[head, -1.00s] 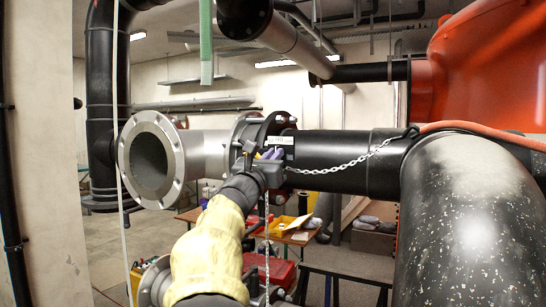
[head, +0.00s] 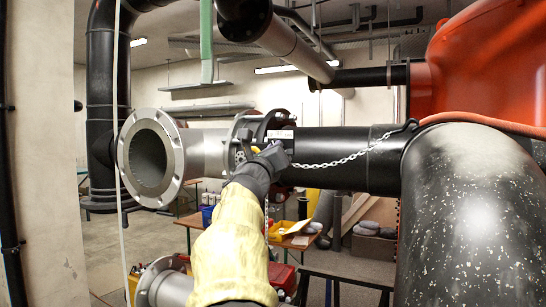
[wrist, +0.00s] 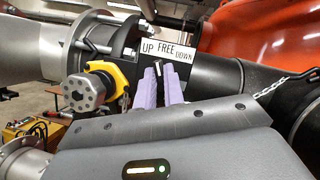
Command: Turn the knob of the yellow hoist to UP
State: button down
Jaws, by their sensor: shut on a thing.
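The yellow hoist (wrist: 122,84) with its round grey bolted hub (wrist: 84,92) hangs at the pipe flange, left of my gripper (wrist: 160,76) in the wrist view. Behind the fingertips is a white plate (wrist: 167,49) reading UP, FREE and DOWN; it also shows in the head view (head: 280,134). My purple fingers are shut on the small dark knob (wrist: 157,70), whose white mark shows between the tips. The mark stands below the plate, near UP and FREE; which one it points to I cannot tell. In the head view my gripper (head: 270,154) mostly hides the hoist.
A chain (head: 345,160) runs from the hoist area to the large black pipe (head: 470,210) at right. The open grey pipe flange (head: 151,158) is close on the left. Below stand a table with a yellow bin (head: 282,229) and a grey flanged pipe (head: 165,284).

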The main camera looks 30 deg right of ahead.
jog(key=shift+n+t+y, duration=0.3)
jog(key=shift+n+y, duration=0.5)
jog(key=shift+n, duration=0.7)
jog(key=c, duration=1.5)
grip_release()
jog(key=shift+a, duration=0.1)
jog(key=b+v, duration=1.1)
jog(key=v, duration=0.6)
jog(key=shift+s, duration=0.15)
